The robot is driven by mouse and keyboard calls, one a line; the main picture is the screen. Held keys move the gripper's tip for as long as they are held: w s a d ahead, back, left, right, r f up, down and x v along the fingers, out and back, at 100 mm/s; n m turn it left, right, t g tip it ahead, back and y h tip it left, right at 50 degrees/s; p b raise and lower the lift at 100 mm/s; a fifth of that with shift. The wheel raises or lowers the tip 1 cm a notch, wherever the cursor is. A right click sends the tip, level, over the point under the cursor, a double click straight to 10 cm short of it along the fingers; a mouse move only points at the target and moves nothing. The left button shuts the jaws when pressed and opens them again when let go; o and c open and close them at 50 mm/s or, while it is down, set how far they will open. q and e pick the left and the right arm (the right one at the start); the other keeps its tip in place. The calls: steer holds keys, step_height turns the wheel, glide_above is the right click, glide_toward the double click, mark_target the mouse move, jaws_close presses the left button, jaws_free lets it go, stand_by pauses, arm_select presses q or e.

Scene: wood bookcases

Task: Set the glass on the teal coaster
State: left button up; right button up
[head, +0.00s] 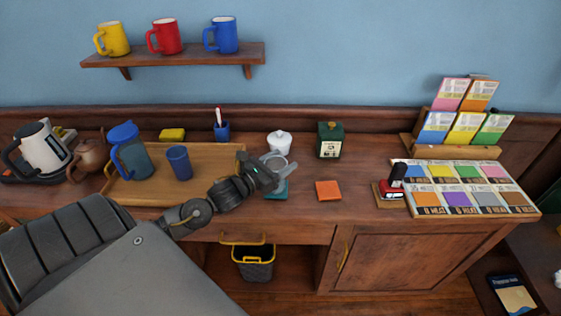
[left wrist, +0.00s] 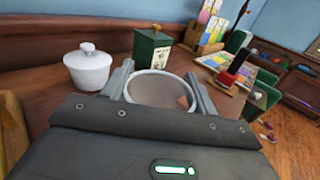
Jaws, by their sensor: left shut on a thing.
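The teal coaster (head: 277,190) lies on the wooden counter, partly covered by my left gripper. My left gripper (head: 275,172) is shut on the clear glass (head: 274,159). In the left wrist view, the glass's round rim (left wrist: 161,75) shows between the two fingers of my left gripper (left wrist: 161,90). The glass looks upright and is over or just behind the coaster. I cannot tell whether its base touches the coaster, since the gripper hides it. My right gripper is not in view.
A white lidded pot (head: 279,143) and a dark green box (head: 330,140) stand behind the glass. An orange square (head: 328,190) lies to its right. A wooden tray (head: 150,199) with a blue pitcher (head: 130,155) and blue cup (head: 179,163) is to the left. A red-and-black stamp (head: 393,184) stands farther right.

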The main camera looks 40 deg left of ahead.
arm_select(q)
steer(key=shift+f, duration=0.15)
steer(key=o, duration=1.4)
steer(key=s+a+b, duration=0.2)
steer(key=s, duration=0.9)
steer(key=shift+s+r, duration=0.2)
steer(key=shift+s, duration=0.2)
